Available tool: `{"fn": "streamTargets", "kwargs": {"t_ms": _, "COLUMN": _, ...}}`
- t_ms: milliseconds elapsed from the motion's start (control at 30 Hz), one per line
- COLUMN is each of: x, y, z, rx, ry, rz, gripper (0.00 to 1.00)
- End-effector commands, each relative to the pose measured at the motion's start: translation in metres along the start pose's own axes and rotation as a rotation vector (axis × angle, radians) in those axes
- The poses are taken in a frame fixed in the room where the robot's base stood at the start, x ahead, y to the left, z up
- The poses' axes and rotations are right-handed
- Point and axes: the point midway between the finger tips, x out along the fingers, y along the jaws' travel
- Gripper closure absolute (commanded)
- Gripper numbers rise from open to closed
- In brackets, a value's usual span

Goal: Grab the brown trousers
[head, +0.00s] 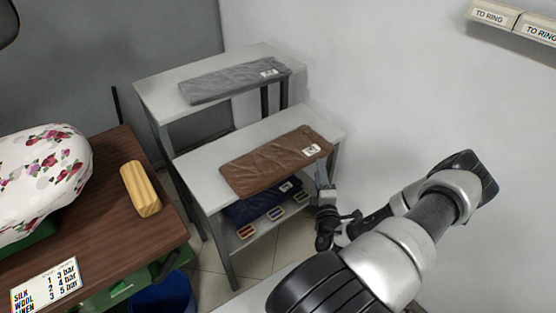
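The brown trousers (277,161) lie folded flat on the top of the front grey table (212,164), with a small white tag at their right end. Nothing is visibly held.
Grey folded trousers (232,80) lie on the back table (161,90). Dark blue trousers (258,204) and several small colored-edged items lie on the shelf below. A brown counter (120,230) at left holds a wooden block (140,188) and a floral padded form (45,170). A wall stands at right.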

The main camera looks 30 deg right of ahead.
Motion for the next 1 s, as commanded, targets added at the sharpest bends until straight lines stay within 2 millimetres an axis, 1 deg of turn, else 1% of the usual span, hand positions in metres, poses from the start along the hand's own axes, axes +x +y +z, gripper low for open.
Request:
{"fn": "streamTargets", "kwargs": {"t_ms": 133, "x": 0.012, "y": 0.003, "z": -0.001, "rx": -0.001, "ry": 0.002, "rz": 0.003, "gripper": 0.62}}
{"fn": "streamTargets", "kwargs": {"t_ms": 300, "x": 0.037, "y": 0.007, "z": -0.001, "rx": -0.001, "ry": 0.002, "rz": 0.003, "gripper": 0.62}}
{"fn": "streamTargets", "kwargs": {"t_ms": 400, "x": 0.049, "y": 0.007, "z": -0.001, "rx": -0.001, "ry": 0.001, "rz": 0.002, "gripper": 0.62}}
{"fn": "streamTargets", "kwargs": {"t_ms": 500, "x": 0.053, "y": 0.008, "z": -0.001, "rx": 0.001, "ry": 0.001, "rz": 0.001, "gripper": 0.62}}
{"fn": "streamTargets", "kwargs": {"t_ms": 700, "x": 0.053, "y": 0.008, "z": -0.001, "rx": 0.001, "ry": 0.001, "rz": 0.000, "gripper": 0.62}}
{"fn": "streamTargets", "kwargs": {"t_ms": 933, "x": 0.053, "y": 0.008, "z": -0.001, "rx": 0.001, "ry": 0.001, "rz": 0.001, "gripper": 1.00}}
{"fn": "streamTargets", "kwargs": {"t_ms": 1000, "x": 0.053, "y": 0.008, "z": -0.001, "rx": 0.001, "ry": 0.001, "rz": 0.001, "gripper": 1.00}}
